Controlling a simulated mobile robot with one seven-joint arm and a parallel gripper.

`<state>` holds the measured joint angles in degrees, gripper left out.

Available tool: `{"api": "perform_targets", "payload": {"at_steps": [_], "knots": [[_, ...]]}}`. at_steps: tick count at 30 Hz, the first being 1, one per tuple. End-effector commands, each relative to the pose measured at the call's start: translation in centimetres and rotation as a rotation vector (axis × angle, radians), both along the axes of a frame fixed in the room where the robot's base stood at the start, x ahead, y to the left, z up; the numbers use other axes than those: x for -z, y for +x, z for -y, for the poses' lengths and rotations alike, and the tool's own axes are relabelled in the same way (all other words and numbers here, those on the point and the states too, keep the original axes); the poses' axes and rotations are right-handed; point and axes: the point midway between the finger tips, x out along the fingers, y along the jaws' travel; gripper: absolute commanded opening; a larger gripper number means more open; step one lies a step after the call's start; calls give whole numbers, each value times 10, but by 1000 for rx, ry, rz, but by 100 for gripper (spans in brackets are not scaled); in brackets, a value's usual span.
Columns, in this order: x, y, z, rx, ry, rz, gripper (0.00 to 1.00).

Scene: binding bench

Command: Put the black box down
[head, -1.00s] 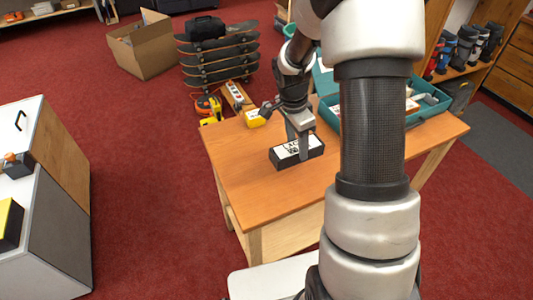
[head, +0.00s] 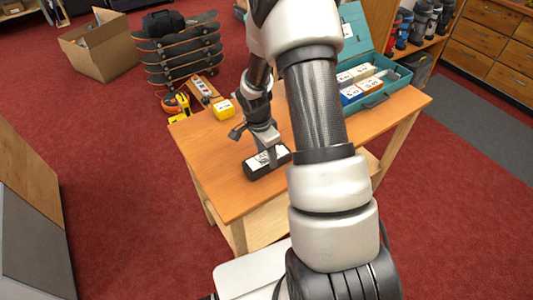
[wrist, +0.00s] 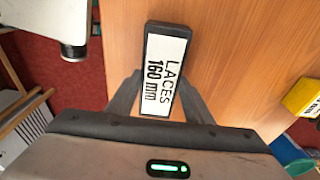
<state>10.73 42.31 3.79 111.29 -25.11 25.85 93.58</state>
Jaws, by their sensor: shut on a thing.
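The black box (head: 252,172) has a white label on top and is at the near left part of the wooden table (head: 215,190). In the wrist view the black box (wrist: 149,45) shows its label reading "LACES 160 mm". My gripper (head: 268,152) reaches down over the box and is shut on it. In the wrist view the fingers of my gripper (wrist: 160,90) sit on both sides of the box. The box is at or very close to the tabletop; I cannot tell whether it touches. Its underside is hidden.
An open teal case (head: 377,98) with labelled boxes stands on the right part. Skateboards (head: 180,48) are stacked behind the table. The tabletop left of the black box is clear.

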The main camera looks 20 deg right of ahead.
Motion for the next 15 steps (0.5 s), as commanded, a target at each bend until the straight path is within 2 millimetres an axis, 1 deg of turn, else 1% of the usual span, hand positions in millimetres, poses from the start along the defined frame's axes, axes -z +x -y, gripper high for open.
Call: {"api": "perform_targets", "payload": {"at_steps": [4,9,10,12,13,15], "knots": [[-1,1,0,0,-1,2,19],[4,1,0,0,-1,2,19],[2,1,0,0,0,2,50],[2,0,0,0,0,1,62],[2,0,0,0,0,1,65],[2,0,0,0,0,1,65]]}}
